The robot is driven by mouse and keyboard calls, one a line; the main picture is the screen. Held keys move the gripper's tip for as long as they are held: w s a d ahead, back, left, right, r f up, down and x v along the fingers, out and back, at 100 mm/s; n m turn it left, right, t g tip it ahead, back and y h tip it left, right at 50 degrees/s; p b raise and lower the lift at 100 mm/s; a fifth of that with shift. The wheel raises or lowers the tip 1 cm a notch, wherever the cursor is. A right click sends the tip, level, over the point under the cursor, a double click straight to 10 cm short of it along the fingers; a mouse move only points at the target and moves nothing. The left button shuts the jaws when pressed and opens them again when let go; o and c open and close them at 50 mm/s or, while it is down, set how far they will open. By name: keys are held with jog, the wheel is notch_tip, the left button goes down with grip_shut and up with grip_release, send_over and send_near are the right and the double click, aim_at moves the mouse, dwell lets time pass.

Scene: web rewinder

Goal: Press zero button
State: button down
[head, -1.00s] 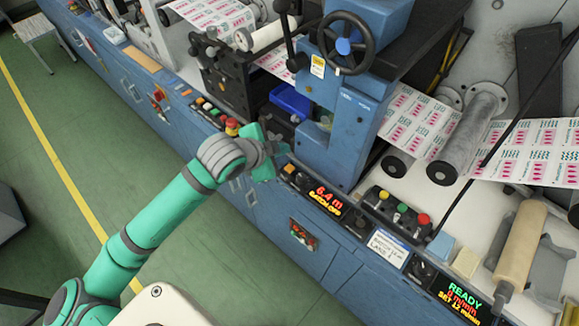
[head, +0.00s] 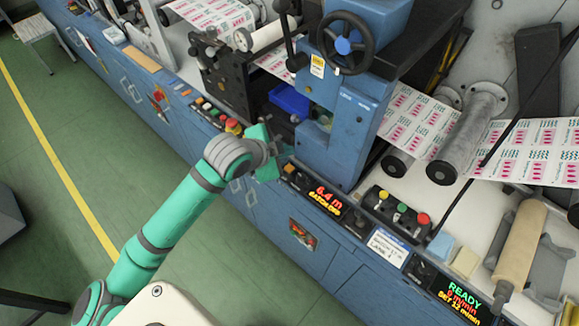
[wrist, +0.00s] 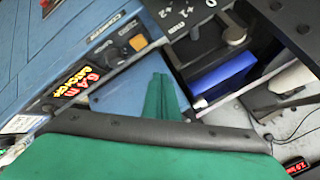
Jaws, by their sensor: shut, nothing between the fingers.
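The counter panel on the blue machine front has a lit display (head: 325,197) reading 6.4 m, with a smaller line below it. The display also shows in the wrist view (wrist: 80,87). Near the display is a small orange-yellow button (head: 289,168), seen larger beside the word COUNTER in the wrist view (wrist: 138,43). Its small lettering is too blurred to read. My gripper (head: 284,150) is shut and empty, just above and left of this button in the head view. In the wrist view its green fingers (wrist: 163,97) are together, apart from the button.
A red stop button (head: 233,126) stands left of my gripper. A box with yellow, green and red buttons (head: 401,209) is to the right. The blue handwheel column (head: 345,110) rises behind the display. A blue bin (head: 289,101) sits in the recess behind my gripper.

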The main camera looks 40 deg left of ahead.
aim_at(287, 170)
jog(key=shift+f, duration=2.5)
jog(key=shift+w, duration=0.1)
jog(key=shift+d, duration=0.1)
jog(key=shift+f, duration=0.1)
jog(key=shift+f, duration=0.35)
